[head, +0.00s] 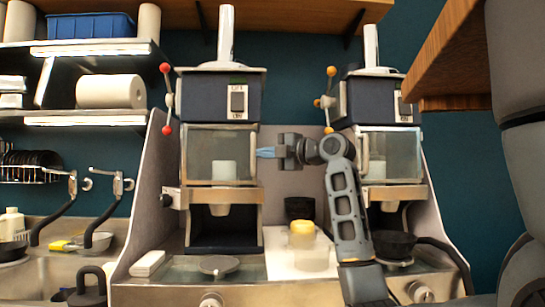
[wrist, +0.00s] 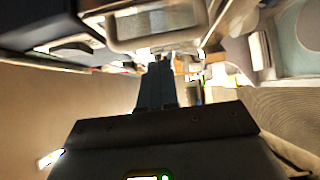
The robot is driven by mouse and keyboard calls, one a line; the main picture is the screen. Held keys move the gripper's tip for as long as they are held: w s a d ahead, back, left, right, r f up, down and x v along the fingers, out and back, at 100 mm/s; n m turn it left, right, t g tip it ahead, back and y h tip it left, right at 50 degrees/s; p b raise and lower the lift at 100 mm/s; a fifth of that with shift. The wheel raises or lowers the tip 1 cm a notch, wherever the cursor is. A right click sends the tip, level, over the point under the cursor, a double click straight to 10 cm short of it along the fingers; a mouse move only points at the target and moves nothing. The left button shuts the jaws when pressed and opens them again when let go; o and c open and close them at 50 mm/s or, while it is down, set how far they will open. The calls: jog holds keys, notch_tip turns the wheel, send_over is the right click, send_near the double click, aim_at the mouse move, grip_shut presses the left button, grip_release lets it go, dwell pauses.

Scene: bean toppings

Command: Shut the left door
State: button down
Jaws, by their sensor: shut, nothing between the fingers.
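The left door (head: 218,140) is a framed glass panel on the front of the left machine, below its dark blue top box. A pale container shows behind the glass. The door looks nearly flush with the machine, but I cannot tell whether it is fully shut. My gripper (head: 266,152) is shut and empty, its blue fingers pointing left at the door's right edge. I cannot tell whether they touch it. In the wrist view, the blue fingers (wrist: 155,85) are together, below a framed glass panel (wrist: 155,22); which machine it belongs to is unclear.
The right machine (head: 375,100) has a similar glass door (head: 395,155) with a handle, close to my arm. A yellow-topped container (head: 303,240) and a black cup (head: 298,208) stand between the machines. A sink (head: 50,270) is at left; a wooden cabinet overhangs at upper right.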

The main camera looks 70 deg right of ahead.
jog(key=b+v, duration=0.1)
jog(key=v, duration=0.9)
jog(key=shift+s+d+b, duration=0.2)
jog(key=shift+s+b, duration=0.1)
